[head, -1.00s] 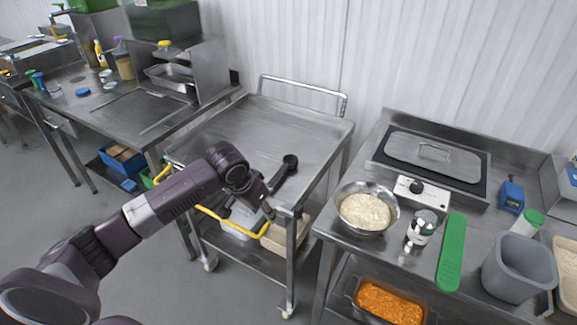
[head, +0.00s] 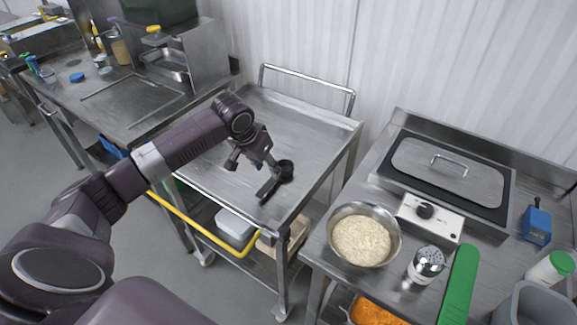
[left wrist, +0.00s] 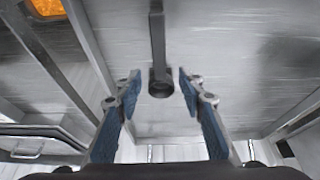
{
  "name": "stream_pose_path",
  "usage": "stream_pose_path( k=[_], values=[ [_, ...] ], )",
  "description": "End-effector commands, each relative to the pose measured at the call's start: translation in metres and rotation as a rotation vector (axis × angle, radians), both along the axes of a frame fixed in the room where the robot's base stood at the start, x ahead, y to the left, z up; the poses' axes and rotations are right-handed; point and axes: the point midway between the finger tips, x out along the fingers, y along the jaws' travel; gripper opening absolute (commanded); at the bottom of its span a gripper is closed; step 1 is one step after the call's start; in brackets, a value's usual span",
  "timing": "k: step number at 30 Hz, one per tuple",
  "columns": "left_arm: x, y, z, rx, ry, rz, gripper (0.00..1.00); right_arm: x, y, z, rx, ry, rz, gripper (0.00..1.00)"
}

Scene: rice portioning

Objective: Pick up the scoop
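The black scoop (head: 268,187) lies on the steel cart top (head: 300,130), near its front right corner. Its round cup is at the back right and its handle points toward the front edge. My left gripper (head: 258,165) is above the cart, close to the scoop and partly overlapping it in the head view. In the left wrist view the scoop (left wrist: 157,45) runs down the middle, its round end level with the blue fingertips. The left gripper (left wrist: 159,78) is open, with visible gaps on both sides of the scoop. My right gripper is not in view.
The cart has a raised rail (head: 305,87) at the back and a yellow bar (head: 205,228) in front. Most of the cart top is clear.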

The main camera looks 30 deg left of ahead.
Motion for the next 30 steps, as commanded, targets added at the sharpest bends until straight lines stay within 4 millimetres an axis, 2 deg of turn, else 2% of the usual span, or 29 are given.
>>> stream_pose_path(
  k=[4, 8, 12, 18, 25, 26, 30],
  values=[
    [0.005, -0.001, -0.016, -0.002, 0.003, 0.000, 0.36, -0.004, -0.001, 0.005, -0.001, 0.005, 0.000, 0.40],
    [0.007, -0.001, -0.030, 0.000, 0.004, 0.000, 0.36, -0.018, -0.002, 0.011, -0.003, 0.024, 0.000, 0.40],
    [0.011, -0.001, -0.052, -0.001, 0.004, 0.001, 0.36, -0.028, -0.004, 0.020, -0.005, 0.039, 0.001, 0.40],
    [0.018, -0.001, -0.068, 0.001, 0.000, -0.001, 0.36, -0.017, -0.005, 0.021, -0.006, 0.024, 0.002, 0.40],
    [0.018, -0.001, -0.070, 0.001, 0.000, -0.001, 0.36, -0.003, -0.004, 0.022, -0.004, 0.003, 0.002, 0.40],
    [0.018, -0.001, -0.070, 0.001, 0.000, -0.001, 0.35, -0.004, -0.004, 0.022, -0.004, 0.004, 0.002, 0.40],
    [0.018, -0.001, -0.070, 0.000, 0.000, -0.001, 0.20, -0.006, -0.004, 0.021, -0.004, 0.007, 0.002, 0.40]
  ],
)
